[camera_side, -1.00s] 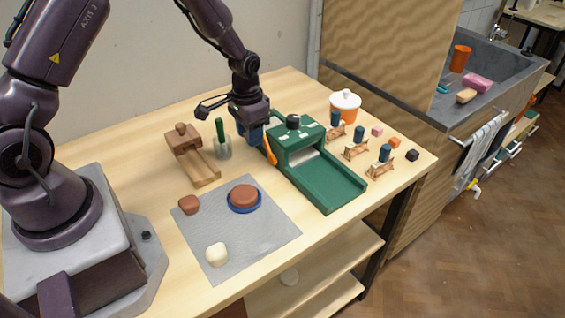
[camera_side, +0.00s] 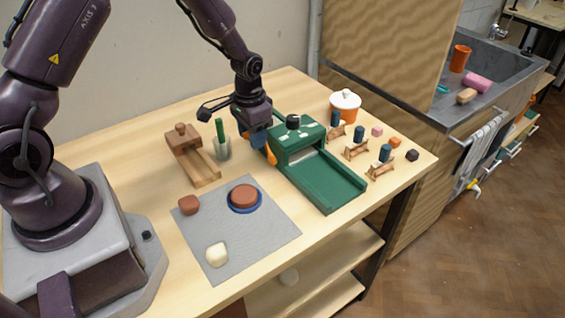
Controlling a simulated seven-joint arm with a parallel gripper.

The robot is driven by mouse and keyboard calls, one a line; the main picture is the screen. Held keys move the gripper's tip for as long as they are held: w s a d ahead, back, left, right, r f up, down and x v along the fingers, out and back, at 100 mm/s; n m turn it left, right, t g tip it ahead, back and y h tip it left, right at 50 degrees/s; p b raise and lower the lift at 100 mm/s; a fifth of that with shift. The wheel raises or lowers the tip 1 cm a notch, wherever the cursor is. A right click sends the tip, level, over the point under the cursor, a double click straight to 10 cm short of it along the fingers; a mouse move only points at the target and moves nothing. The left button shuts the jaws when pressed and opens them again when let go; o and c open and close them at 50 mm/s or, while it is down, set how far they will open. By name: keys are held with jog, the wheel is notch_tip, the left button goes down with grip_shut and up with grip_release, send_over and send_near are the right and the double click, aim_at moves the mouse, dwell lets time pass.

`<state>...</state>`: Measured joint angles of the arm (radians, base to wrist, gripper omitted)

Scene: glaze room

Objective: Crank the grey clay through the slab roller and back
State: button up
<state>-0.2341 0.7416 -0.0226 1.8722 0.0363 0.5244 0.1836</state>
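The green slab roller (camera_side: 330,183) stands on the table with its flat bed sloping toward the front right. A dark knob (camera_side: 293,121) tops its housing. A small pale grey patch (camera_side: 303,155) shows at the roller's mouth; I cannot tell if it is the grey clay, and no other grey clay is plain. The orange crank handle (camera_side: 271,155) is on the roller's left side, partly covered by my gripper. My gripper (camera_side: 259,143) points down with its blue fingers at the handle. The fingers overlap, so whether they are shut on it is unclear.
A wooden press (camera_side: 185,141) and a green-handled tool in a glass (camera_side: 221,148) stand left. A grey mat (camera_side: 265,233) in front holds clay lumps and a blue dish. An orange-and-white pot (camera_side: 345,106) and several small wooden stands (camera_side: 357,150) are right of the roller.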

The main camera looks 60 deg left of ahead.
jog(key=shift+d+r, duration=0.15)
jog(key=shift+d, duration=0.5)
jog(key=shift+d+r, duration=0.25)
jog(key=shift+d, duration=0.35)
jog(key=shift+d+r, duration=0.25)
jog(key=shift+d, duration=0.3)
jog(key=shift+d, duration=1.4)
